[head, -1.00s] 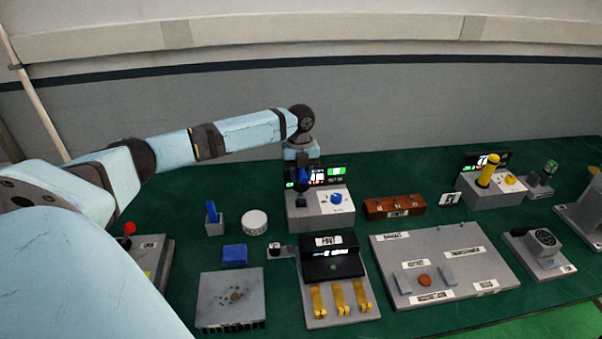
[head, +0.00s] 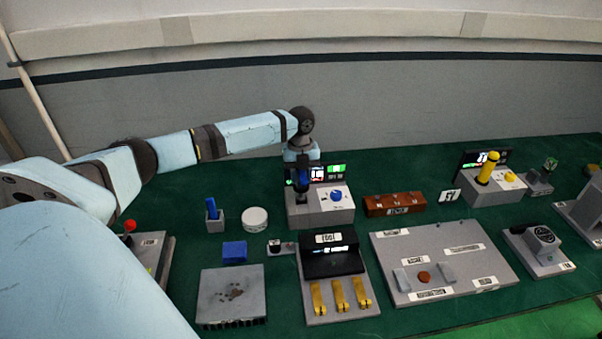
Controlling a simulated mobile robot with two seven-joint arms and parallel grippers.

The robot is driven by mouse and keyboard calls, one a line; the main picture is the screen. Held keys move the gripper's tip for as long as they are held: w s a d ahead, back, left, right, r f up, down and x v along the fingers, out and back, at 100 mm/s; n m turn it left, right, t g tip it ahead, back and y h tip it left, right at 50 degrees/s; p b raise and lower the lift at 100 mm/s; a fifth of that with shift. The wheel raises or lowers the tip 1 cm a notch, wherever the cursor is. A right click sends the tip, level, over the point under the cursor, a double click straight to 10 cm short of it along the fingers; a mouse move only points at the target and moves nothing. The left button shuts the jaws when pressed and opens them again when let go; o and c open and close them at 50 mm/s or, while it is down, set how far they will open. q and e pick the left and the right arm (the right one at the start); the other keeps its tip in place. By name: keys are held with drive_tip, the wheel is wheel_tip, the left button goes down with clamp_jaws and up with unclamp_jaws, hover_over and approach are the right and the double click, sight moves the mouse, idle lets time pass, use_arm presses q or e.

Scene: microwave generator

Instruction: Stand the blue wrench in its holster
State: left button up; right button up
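A slim blue piece (head: 211,208) stands upright in a small grey holder (head: 215,226) left of the white round disc; it looks like the blue wrench in its holster, but it is too small to be sure. Another upright blue handle (head: 303,180) stands at the left of a grey box (head: 322,214) with a blue knob. My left arm reaches over from the left, and its wrist ends above and behind this handle. My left gripper's fingers are not clear there, so I cannot tell whether they grip the handle. My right gripper is not in view.
A blue block (head: 234,252) and a white disc (head: 255,219) lie near the holder. A grey plate (head: 231,297) and a panel with yellow levers (head: 340,296) stand in front. A brown block (head: 394,204) is to the right. Green table shows between them.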

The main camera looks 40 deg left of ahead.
sight(301, 188)
use_arm(q)
drive_tip(key=shift+f+b, duration=0.45)
drive_tip(key=shift+f, duration=1.4)
drive_tip(key=shift+f, duration=0.65)
drive_tip(key=o, duration=1.1)
drive_tip(key=shift+f, duration=0.1)
drive_tip(key=r, duration=0.4)
drive_tip(key=a+r, duration=0.1)
drive_tip(key=r, duration=0.4)
drive_tip(key=w+r+b, duration=0.1)
drive_tip(key=r, duration=0.4)
drive_tip(key=shift+a, duration=0.2)
drive_tip(key=shift+f, duration=0.1)
